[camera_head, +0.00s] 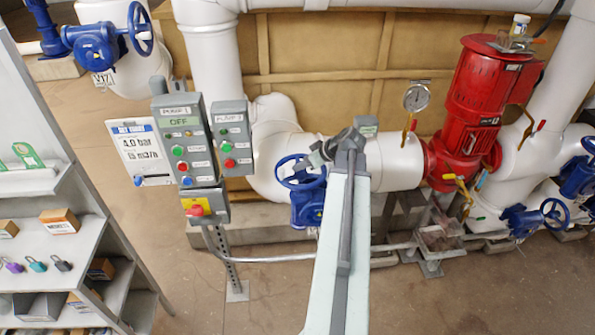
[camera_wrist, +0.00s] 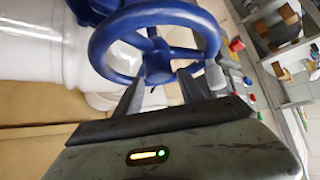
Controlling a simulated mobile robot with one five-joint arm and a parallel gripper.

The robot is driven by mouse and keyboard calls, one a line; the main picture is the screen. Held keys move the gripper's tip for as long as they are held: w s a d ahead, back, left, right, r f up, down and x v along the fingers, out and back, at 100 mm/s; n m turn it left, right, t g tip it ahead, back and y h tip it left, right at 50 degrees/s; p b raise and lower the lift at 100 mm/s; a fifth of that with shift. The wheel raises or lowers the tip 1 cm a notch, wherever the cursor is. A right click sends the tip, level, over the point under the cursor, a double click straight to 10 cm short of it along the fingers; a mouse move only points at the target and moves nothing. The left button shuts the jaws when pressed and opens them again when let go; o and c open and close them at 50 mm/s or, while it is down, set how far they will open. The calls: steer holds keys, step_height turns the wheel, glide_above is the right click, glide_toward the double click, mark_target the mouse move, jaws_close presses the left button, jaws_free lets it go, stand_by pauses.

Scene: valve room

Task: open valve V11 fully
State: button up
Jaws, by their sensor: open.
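A blue valve with a blue handwheel (camera_head: 307,208) stands on the white pipe in the middle of the head view. No V11 tag can be read on it, so I cannot tell whether it is V11. My gripper (camera_head: 317,158) is at the upper right of this handwheel and hides part of it. In the wrist view the blue handwheel (camera_wrist: 157,62) fills the top middle, with its hub and spokes showing. My gripper (camera_wrist: 160,82) is open there, with its fingers pointing at the wheel. Whether the fingers touch the rim cannot be told.
Grey pump control boxes (camera_head: 180,140) stand left of the valve, one showing OFF. A red pump (camera_head: 480,105) and a gauge (camera_head: 416,97) are to the right. Other blue valves are at upper left (camera_head: 95,47) and far right (camera_head: 540,218). Shelves (camera_head: 75,245) line the left; floor is clear in front.

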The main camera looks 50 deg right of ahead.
steer(key=shift+b+x, duration=0.4)
steer(key=shift+x, duration=0.7)
steer(key=shift+w+f, duration=0.2)
steer(key=shift+s+r, duration=0.1)
steer(key=shift+c, duration=0.7)
steer(key=shift+a, duration=0.1)
jaws_close()
